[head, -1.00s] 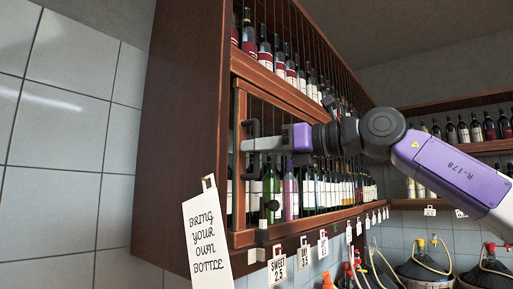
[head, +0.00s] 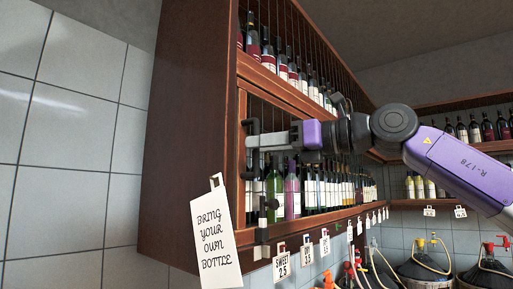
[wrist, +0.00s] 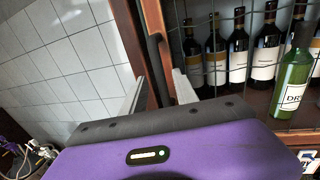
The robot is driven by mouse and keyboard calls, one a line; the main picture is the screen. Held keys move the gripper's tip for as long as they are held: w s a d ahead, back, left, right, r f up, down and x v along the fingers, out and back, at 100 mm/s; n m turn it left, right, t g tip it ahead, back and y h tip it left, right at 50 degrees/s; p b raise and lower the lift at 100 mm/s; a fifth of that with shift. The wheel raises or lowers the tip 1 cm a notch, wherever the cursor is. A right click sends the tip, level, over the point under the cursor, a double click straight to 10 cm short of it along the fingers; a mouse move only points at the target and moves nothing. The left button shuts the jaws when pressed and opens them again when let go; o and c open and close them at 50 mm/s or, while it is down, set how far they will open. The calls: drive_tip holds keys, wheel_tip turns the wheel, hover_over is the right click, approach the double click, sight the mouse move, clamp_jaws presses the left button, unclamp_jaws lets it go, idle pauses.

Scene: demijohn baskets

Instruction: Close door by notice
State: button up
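The notice (head: 213,238), a white card reading "Bring your own bottle", hangs at the lower front corner of the wooden wall cabinet. Just right of it is the door (head: 243,185), a wooden frame with dark wire mesh, lying almost flush with the cabinet front; whether a small gap remains I cannot tell. Its dark upright handle (head: 252,135) is near its left edge and shows in the wrist view (wrist: 156,55). My gripper (head: 254,142) is at this handle. In the wrist view its pale fingers (wrist: 158,92) stand apart, one on each side of the handle. Finger contact is unclear.
Wine bottles (head: 315,185) stand behind the mesh, with more on the shelf above. Price tags (head: 281,264) hang along the cabinet's lower edge. Wicker demijohns (head: 420,265) with hoses stand below right. A tiled wall (head: 75,150) is at left.

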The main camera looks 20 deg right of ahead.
drive_tip(key=b+v, duration=0.1)
drive_tip(key=v, duration=0.5)
idle(0.4)
